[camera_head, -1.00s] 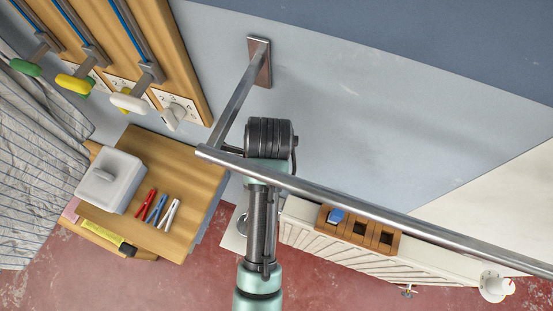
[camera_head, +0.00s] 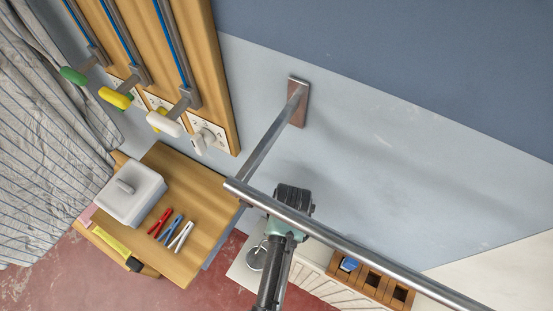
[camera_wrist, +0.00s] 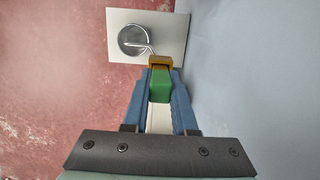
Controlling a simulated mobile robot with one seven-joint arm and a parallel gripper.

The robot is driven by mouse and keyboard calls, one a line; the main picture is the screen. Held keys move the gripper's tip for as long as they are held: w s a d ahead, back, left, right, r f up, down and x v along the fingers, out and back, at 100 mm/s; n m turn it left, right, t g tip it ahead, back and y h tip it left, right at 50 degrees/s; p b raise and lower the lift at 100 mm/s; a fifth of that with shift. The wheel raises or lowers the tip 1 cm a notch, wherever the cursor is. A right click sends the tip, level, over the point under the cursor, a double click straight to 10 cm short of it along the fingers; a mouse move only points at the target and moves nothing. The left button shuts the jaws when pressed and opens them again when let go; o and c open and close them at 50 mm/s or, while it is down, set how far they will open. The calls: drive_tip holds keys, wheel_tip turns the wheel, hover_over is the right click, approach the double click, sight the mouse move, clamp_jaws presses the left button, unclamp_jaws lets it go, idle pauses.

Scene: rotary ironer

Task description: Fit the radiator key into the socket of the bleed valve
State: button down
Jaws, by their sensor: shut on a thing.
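In the wrist view my gripper (camera_wrist: 160,88) has blue fingers closed on a green block with a brass-brown end, which I take to be the radiator key (camera_wrist: 160,86). The brown end points away from me, toward a round metal cup on a white plate. I cannot tell whether it touches anything. In the head view my gripper is hidden; only my arm shows, by the metal rail. No bleed valve or socket can be made out in either current view.
A metal rail (camera_head: 340,240) crosses close to my arm. Below are a white radiator (camera_head: 305,278) with a wooden compartment tray (camera_head: 375,284) and the white plate (camera_wrist: 175,35) with the metal cup (camera_wrist: 133,38). A wooden cabinet (camera_head: 203,225) with pegs and a lidded box stands left.

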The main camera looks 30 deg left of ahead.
drive_tip(key=shift+f, duration=0.15)
drive_tip(key=c, duration=0.7)
unclamp_jaws()
wheel_tip(320, 180, up, 12)
drive_tip(key=d, duration=0.1)
drive_tip(key=shift+d+p, duration=0.2)
drive_tip(key=shift+p, duration=0.25)
